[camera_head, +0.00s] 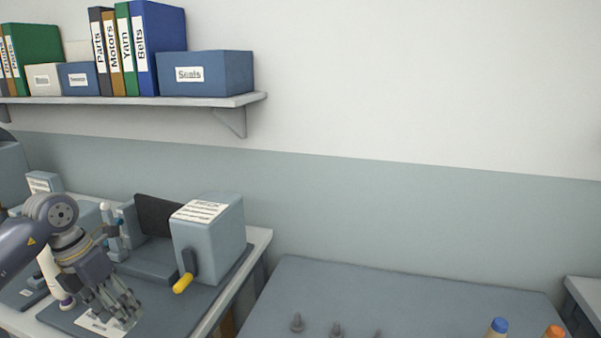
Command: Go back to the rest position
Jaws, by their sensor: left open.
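My left gripper (118,308) reaches in from the left. It is open, fingers pointing down over a white label (100,322) on the dark mat of the left table. I see nothing between its fingers. A white bobbin-like piece with a purple base (66,300) stands just left of the gripper, partly hidden by my arm. My right gripper is not in view.
A grey machine (222,240) with a yellow-handled crank (183,284) stands right of the gripper. A grey table (400,293) to the right holds several pegs, a blue-topped piece (498,326) and an orange-topped piece (553,331). A shelf (190,101) with binders hangs above.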

